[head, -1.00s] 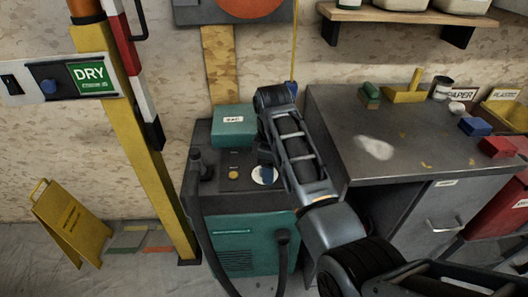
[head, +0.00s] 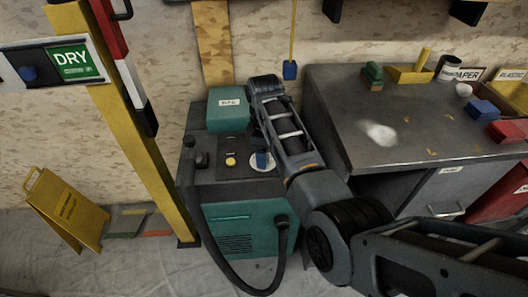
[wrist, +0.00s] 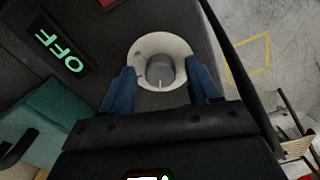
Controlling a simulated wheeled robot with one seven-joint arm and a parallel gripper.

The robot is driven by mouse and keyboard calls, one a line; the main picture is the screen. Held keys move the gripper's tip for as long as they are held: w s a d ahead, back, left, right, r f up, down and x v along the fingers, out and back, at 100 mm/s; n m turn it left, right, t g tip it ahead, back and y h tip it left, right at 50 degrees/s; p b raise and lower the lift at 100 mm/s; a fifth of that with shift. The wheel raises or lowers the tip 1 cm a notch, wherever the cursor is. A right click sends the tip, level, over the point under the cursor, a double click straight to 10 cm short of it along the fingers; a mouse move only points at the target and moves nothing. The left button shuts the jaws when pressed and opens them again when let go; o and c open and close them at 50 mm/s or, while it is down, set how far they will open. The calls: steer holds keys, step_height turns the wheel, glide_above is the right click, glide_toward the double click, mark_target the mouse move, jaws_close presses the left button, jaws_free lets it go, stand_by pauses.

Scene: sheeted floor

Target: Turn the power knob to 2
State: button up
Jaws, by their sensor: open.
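The power knob (wrist: 160,70) is a grey round knob with a small pale mark at its lower edge in the wrist view. It sits in a white round dial (wrist: 145,45) on a dark panel. In the head view the white dial (head: 263,162) lies on top of the teal and black machine (head: 240,227), partly hidden by my gripper (head: 261,146). In the wrist view my gripper (wrist: 160,75) is open, with one blue finger on each side of the knob. I cannot tell whether the fingers touch it. Dial numbers are not readable.
A grey workbench (head: 400,115) is close on the right, a yellow post (head: 135,130) on the left.

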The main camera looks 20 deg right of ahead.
steer(key=shift+f, duration=0.1)
steer(key=c, duration=1)
steer(key=shift+c, duration=0.2)
steer(key=shift+m, duration=0.3)
steer(key=m+p, duration=0.2)
steer(key=m, duration=0.3)
steer(key=shift+p, duration=0.3)
steer(key=m+p, duration=0.1)
steer(key=m, duration=0.5)
steer(key=shift+a, duration=0.1)
steer(key=o, duration=1)
